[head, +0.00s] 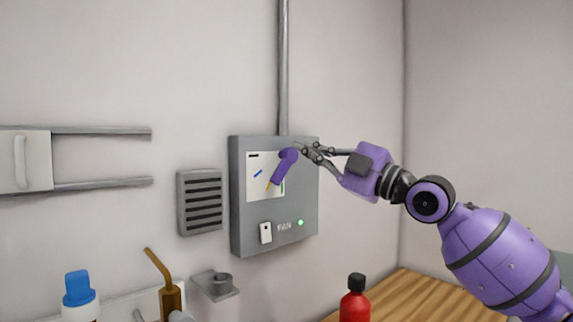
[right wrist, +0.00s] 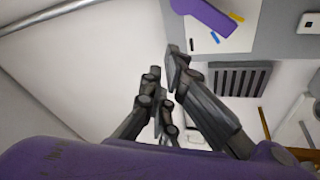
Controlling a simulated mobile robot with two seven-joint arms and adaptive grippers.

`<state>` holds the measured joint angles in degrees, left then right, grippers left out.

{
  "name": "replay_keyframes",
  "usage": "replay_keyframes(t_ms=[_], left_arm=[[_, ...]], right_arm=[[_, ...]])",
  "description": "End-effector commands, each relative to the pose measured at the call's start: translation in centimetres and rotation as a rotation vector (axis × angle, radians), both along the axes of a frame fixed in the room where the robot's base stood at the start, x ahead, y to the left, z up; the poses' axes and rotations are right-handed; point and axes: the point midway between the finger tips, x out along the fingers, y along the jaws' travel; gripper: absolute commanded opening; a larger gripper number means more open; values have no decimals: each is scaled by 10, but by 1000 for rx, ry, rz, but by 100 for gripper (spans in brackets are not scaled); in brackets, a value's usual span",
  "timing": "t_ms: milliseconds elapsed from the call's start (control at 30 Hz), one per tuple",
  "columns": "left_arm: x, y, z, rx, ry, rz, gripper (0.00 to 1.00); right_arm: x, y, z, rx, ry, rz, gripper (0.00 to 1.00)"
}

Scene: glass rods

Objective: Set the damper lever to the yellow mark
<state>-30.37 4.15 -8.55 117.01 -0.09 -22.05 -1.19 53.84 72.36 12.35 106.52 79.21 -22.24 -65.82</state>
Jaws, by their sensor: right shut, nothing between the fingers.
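The grey control box (head: 242,222) hangs on the wall with a white dial plate (head: 252,190). Its purple damper lever (head: 282,172) slants down and left from its upper end; it also shows in the right wrist view (right wrist: 205,16). The yellow mark (head: 268,186) is close by the lever's lower end, which looks just right of it in the head view. In the right wrist view that end lies between the yellow (right wrist: 237,17) and blue (right wrist: 214,37) marks. Exact alignment is unclear. My right gripper (head: 306,150) is shut and empty, right of the lever's upper end. My left gripper is out of view.
The box has a white switch (head: 265,233) and a lit green lamp (head: 300,223). A vent grille (head: 202,203) is to its left, and a conduit (head: 284,70) runs up above. A red bottle (head: 355,300) and a blue-capped bottle (head: 78,290) stand below.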

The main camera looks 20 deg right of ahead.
Motion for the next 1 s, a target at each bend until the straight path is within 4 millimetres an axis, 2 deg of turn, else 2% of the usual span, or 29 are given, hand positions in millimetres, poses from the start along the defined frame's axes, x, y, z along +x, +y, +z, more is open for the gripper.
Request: replay_keyframes(t_ms=[100, 233, 367, 467, 833, 900, 1000], left_arm=[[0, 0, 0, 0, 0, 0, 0], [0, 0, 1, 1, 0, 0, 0], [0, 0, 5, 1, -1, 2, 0], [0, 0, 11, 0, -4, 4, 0], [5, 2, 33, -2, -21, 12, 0], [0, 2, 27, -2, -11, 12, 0], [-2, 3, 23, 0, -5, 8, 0]], right_arm=[[-4, 15, -14, 105, 129, 108, 0], [-6, 23, -22, 165, 211, 167, 0], [1, 28, -19, 173, 219, 169, 0], [12, 37, -13, 173, 215, 168, 0], [74, 81, 5, 172, 212, 168, 0], [78, 68, -11, 175, 221, 162, 0], [81, 59, -21, 173, 221, 163, 0]])
